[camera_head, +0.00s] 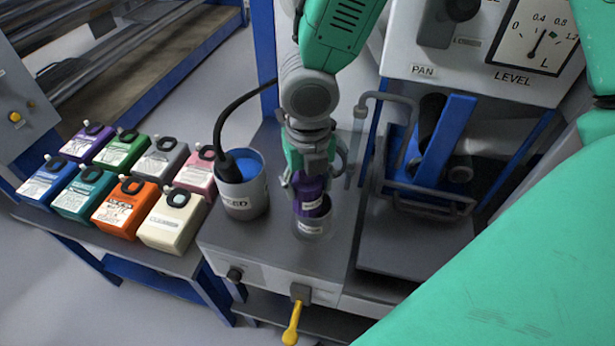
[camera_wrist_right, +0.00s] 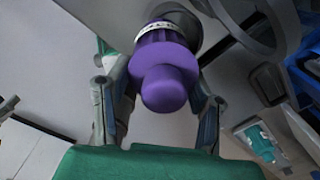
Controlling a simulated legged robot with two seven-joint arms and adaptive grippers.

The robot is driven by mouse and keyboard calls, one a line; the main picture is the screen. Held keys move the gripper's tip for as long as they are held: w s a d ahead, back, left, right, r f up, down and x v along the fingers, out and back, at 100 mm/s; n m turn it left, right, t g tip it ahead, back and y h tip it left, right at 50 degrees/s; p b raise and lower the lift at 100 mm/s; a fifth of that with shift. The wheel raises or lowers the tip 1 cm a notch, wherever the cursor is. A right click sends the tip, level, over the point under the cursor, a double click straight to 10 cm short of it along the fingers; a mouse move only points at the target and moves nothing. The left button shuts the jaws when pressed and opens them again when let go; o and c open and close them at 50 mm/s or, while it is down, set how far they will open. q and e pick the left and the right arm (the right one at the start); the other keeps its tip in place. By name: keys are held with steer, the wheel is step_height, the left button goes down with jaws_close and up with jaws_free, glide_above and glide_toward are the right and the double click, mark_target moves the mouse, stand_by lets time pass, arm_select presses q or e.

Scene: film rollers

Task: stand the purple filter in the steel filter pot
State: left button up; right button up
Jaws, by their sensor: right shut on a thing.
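The purple filter (camera_head: 308,186) is upright, held between the fingers of my right gripper (camera_head: 309,165). Its lower end overlaps the mouth of the steel filter pot (camera_head: 313,228), whose dark opening shows on the right of the filter. I cannot tell whether the lower end is inside the pot or just above it. In the right wrist view the purple filter (camera_wrist_right: 166,72) sits between the two fingers of the right gripper (camera_wrist_right: 158,105), with its round knob toward the camera. My left gripper is not in view.
A grey pot (camera_head: 240,198) with blue contents and a black cable stands left of the filter pot. Several coloured canisters (camera_head: 128,200) fill the bench further left. A machine with hoses and a blue bar (camera_head: 438,140) stands close on the right. A yellow handle (camera_head: 292,322) hangs in front.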

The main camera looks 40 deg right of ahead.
mark_target(317, 205)
steer(key=d+f+b, duration=0.1)
steer(key=f, duration=0.1)
steer(key=d+f+b, duration=0.1)
steer(key=d+f, duration=0.1)
steer(key=shift+d+f, duration=0.15)
steer(key=shift+f, duration=0.1)
jaws_close()
steer(key=shift+f, duration=0.35)
steer(key=shift+s+a+f+b, duration=0.1)
steer(key=shift+a+f+b, duration=0.5)
steer(key=shift+a+b, duration=0.25)
steer(key=shift+f, duration=0.1)
steer(key=shift+s+d+f, duration=0.1)
steer(key=shift+s+d, duration=0.05)
steer(key=shift+d, duration=0.05)
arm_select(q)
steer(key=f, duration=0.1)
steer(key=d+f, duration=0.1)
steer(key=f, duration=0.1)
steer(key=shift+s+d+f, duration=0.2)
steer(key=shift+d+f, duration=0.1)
arm_select(e)
steer(key=shift+a, duration=0.1)
